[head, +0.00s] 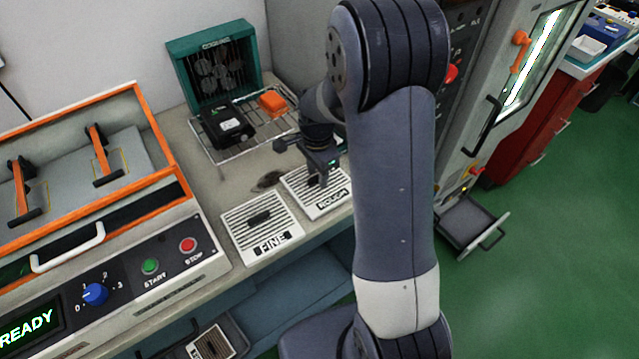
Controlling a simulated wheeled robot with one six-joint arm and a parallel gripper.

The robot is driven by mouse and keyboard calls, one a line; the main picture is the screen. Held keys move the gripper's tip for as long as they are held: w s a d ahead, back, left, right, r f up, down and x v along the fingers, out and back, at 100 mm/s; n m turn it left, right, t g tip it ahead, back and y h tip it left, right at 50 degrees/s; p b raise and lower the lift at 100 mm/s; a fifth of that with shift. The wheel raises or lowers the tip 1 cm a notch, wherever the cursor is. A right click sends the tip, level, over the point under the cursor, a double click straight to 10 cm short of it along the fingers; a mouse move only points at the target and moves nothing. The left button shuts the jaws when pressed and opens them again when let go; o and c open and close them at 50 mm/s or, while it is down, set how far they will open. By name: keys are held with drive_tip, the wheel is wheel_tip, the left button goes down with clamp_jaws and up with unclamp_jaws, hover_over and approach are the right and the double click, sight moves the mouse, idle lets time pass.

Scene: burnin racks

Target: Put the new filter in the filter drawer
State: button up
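Two flat white slatted filters lie on the bench, each with a dark grip bar on top. The one marked FINE (273,218) is left of the one marked ROUGH (330,204), whose last letters are hard to read. My gripper (321,182) points down over the ROUGH filter, at its grip bar. Whether its fingers are around the bar or apart from it is unclear. A grey drawer (478,212) stands pulled out low on the right cabinet and looks empty. At the bottom left, another striped filter (212,346) lies in a dark tray or drawer (240,343), partly cut off.
A wire rack (215,154) holds a black device (225,125) and an orange block (272,103), with a teal cooling unit (213,62) behind. An orange-framed machine (150,110) with a READY display (28,328) fills the left. Green floor is clear at right.

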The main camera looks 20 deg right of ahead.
drive_tip(key=shift+c, duration=0.6)
clamp_jaws()
